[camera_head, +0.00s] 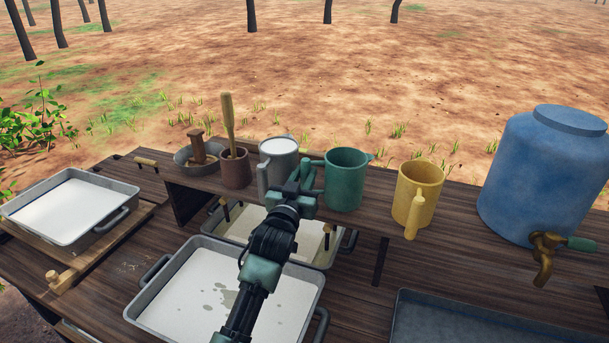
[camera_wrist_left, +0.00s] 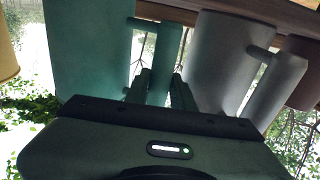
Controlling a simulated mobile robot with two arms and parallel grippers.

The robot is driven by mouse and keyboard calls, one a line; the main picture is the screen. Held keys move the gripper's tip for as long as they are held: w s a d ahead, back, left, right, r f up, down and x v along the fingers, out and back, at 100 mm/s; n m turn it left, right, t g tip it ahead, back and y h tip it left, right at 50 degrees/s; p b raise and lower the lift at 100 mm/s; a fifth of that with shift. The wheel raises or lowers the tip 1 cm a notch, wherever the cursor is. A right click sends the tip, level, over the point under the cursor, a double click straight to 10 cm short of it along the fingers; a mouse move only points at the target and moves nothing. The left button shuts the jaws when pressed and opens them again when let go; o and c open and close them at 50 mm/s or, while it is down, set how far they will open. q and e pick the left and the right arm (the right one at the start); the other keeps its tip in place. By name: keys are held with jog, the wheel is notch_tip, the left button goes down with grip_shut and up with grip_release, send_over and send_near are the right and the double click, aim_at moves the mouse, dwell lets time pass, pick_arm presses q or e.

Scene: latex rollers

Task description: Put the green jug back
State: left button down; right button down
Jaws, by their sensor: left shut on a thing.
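The green jug (camera_head: 347,182) is upright at the raised shelf, between the grey jug (camera_head: 279,158) and the yellow jug (camera_head: 415,190). I cannot tell whether its base touches the shelf. My left gripper (camera_head: 305,180) reaches up from the front and is shut on the jug's handle, on the jug's left side. In the left wrist view the green jug (camera_wrist_left: 88,50) is at the left, its handle (camera_wrist_left: 165,58) runs down between my fingers, and the grey jug (camera_wrist_left: 222,60) is close on the right. My right gripper is not in view.
The shelf (camera_head: 455,212) also holds a brown cup (camera_head: 235,170) with a wooden pestle and a grey bowl (camera_head: 190,165). A blue water container (camera_head: 535,180) with a tap stands right. White-filled trays (camera_head: 180,310) lie below my arm; another tray (camera_head: 75,210) is left.

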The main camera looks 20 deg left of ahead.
pick_arm(q)
jog(key=c, duration=1.2)
grip_release()
jog(key=shift+s, duration=0.1)
jog(key=s, duration=0.4)
jog(key=s+b, duration=0.1)
jog(key=s, duration=0.3)
jog(key=s+b, duration=0.1)
jog(key=s, duration=0.3)
jog(key=shift+d+f, duration=0.3)
jog(key=shift+d, duration=0.05)
